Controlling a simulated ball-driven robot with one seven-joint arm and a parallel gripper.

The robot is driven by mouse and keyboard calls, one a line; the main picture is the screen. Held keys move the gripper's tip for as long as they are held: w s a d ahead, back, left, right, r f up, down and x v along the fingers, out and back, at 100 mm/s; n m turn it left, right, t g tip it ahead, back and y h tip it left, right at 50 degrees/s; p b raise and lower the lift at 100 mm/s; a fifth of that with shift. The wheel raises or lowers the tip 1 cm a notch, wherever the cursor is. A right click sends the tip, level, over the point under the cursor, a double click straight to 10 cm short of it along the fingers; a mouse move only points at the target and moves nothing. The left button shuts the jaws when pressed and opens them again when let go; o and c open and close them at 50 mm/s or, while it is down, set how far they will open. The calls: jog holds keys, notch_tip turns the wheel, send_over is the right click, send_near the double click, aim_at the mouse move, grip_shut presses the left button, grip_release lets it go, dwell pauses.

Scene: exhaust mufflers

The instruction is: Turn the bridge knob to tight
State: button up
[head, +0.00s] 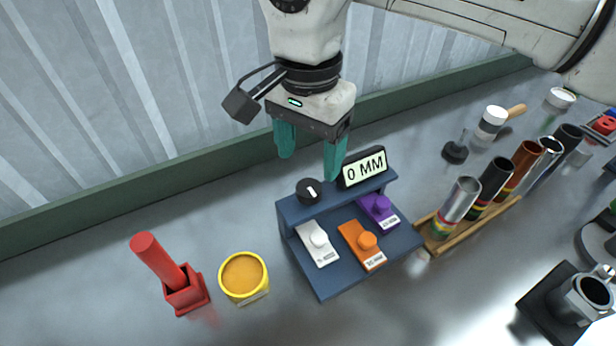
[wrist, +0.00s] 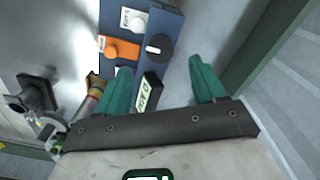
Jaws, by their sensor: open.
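A blue stand (head: 322,266) sits on the metal bench. It bears a black knob (head: 309,191) with a white mark at its upper left, beside a display (head: 363,168) reading "0 MM". White, orange and purple labelled pieces with round buttons lie on its sloped front; the small lettering is unreadable. The knob also shows in the wrist view (wrist: 158,47). My gripper (head: 309,165) is open and empty, teal fingers pointing down, close above and behind the knob and display in the head view. In the wrist view the knob lies beyond the fingertips, between them.
A red holder with a red rod (head: 183,290) and a yellow tin (head: 243,277) stand left of the stand. A wooden rack (head: 447,241) with several upright metal tubes is to the right. A green ledge (head: 130,205) and corrugated wall run behind.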

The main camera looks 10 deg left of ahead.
aim_at(308, 189)
notch_tip(308, 189, down, 7)
jog(key=shift+r, duration=0.2)
jog(key=shift+s, duration=0.1)
jog(key=shift+c, duration=0.4)
jog(key=c, duration=1)
